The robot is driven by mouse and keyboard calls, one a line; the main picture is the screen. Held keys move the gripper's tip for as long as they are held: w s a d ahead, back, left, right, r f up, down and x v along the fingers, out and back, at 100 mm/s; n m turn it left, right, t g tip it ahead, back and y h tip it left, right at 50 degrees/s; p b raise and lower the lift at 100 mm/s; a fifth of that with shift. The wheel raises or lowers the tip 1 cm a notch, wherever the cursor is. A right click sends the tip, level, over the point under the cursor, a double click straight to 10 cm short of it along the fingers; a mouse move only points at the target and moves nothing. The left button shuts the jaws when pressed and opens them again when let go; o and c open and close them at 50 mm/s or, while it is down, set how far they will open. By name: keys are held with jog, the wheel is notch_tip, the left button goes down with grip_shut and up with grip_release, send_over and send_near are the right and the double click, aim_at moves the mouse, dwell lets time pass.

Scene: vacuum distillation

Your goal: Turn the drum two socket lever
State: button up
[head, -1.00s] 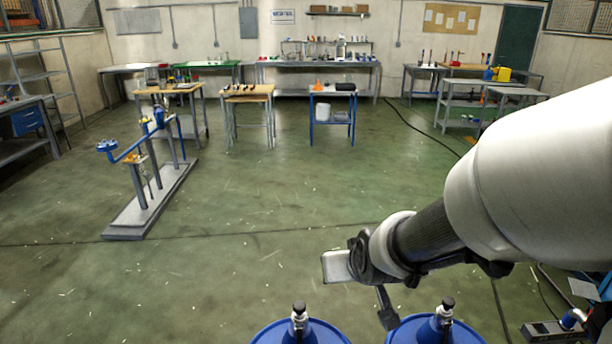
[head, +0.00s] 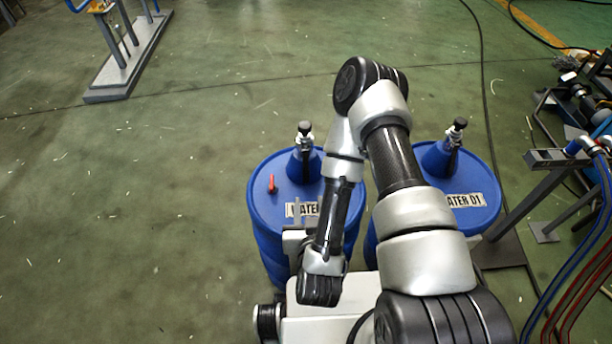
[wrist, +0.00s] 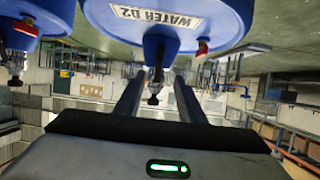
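Drum two (head: 262,215) is a blue drum at the lower middle of the head view. Its label reads WATER D2 in the wrist view (wrist: 160,18), where it appears upside down. On its top stands a blue cone with a metal socket fitting and black knob (head: 304,130); the fitting shows between my fingers in the wrist view (wrist: 155,88). A small red piece (head: 272,184) stands on the lid. I cannot tell which part is the lever. My gripper (head: 303,212) is over the near side of drum two by the label. Its fingers (wrist: 157,84) are apart and empty.
A second blue drum (head: 478,208), labelled WATER D1, stands close on the right, partly behind my arm. A metal frame with blue and red hoses (head: 590,150) is at the far right. The floor (head: 130,220) to the left is clear.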

aim_at(306, 173)
jog(key=b+x, duration=0.7)
jog(key=x, duration=1)
jog(key=shift+w+b, duration=0.2)
jog(key=shift+b, duration=0.2)
jog(key=shift+c, duration=0.4)
grip_shut()
